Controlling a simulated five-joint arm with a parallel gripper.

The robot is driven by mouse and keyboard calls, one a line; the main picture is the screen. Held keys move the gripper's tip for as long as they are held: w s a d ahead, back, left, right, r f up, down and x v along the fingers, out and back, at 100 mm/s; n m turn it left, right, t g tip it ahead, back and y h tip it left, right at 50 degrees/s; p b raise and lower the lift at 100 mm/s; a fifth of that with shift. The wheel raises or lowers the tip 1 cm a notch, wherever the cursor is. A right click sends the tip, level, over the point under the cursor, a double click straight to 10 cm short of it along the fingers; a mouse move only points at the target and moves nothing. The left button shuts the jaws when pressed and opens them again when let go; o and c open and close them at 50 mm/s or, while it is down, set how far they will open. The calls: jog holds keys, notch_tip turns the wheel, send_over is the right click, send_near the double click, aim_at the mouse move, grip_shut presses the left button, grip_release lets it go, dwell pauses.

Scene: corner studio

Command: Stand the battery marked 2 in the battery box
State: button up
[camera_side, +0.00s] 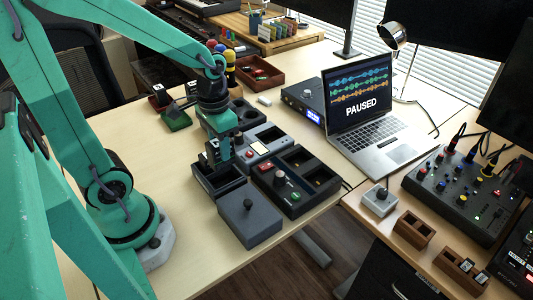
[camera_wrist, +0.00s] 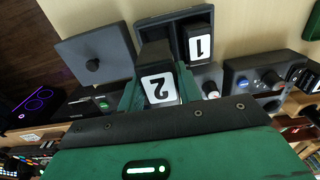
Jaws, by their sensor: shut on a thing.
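The battery marked 2 (camera_wrist: 156,62) is a dark block with a white numbered end. My gripper (camera_wrist: 154,92) is shut on it, and the number faces the wrist camera. The battery box (camera_side: 217,184) is a dark open box; its wall also shows in the wrist view (camera_wrist: 173,32). The battery marked 1 (camera_wrist: 200,44) stands in the box, on the right side in the wrist view. In the side view my gripper (camera_side: 223,152) is over the box. The held battery's lower end is hidden, so I cannot tell its height over the box.
A grey slab with a black knob (camera_side: 249,214) lies beside the box. A dark tray with red and green parts (camera_side: 297,182) and a grey unit with a red button (camera_side: 262,146) stand close by. The laptop (camera_side: 368,118) is further right. Bare table lies left of the box.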

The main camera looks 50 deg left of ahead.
aim_at(222, 165)
jog(key=shift+f, duration=3.4)
jog(key=shift+f, duration=0.5)
jog(key=o, duration=1.3)
jog(key=shift+c, duration=0.2)
jog(key=shift+r, duration=0.1)
jog(key=shift+r, duration=2.9)
jog(key=shift+r, duration=2.5)
